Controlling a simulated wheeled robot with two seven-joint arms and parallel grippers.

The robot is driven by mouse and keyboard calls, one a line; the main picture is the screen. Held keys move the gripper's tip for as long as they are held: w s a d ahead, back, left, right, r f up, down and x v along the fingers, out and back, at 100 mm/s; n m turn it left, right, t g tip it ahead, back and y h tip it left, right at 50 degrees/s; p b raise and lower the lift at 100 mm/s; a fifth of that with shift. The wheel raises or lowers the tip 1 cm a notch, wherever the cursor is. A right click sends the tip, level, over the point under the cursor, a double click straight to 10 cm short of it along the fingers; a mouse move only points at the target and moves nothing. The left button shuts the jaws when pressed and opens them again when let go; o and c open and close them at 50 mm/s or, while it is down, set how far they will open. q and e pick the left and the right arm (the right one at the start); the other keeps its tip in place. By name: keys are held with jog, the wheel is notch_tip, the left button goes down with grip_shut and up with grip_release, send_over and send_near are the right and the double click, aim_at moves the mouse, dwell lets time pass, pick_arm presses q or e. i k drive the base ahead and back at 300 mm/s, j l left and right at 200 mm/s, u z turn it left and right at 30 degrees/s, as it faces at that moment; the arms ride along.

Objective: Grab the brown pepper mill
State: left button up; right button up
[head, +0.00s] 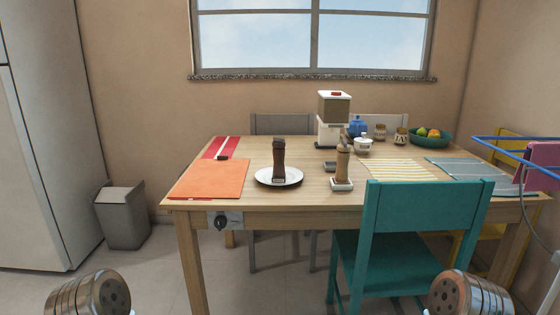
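A dark brown mill (279,162) stands upright on a white plate (297,178) near the front middle of the wooden table. Nothing is touching either from my side. Only rounded metal parts of my two arms show at the bottom left and bottom right corners, well short of the table. No gripper fingers are visible.
A teal chair (425,222) stands at the table's front right. The table (310,196) also bears an orange placemat (212,179), a coffee grinder-like appliance (333,120), a blue teapot (357,128) and a fruit bowl (430,138). A grey bin (123,217) stands left. The table's front left side is clear of chairs.

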aim_at(279, 175)
jog(key=i+j+z, duration=0.15)
jog(key=j, duration=0.2)
jog(key=i+j+z, duration=0.2)
jog(key=j, duration=0.2)
jog(key=j+z, duration=0.15)
jog(key=j, duration=0.25)
jog(key=i, duration=0.05)
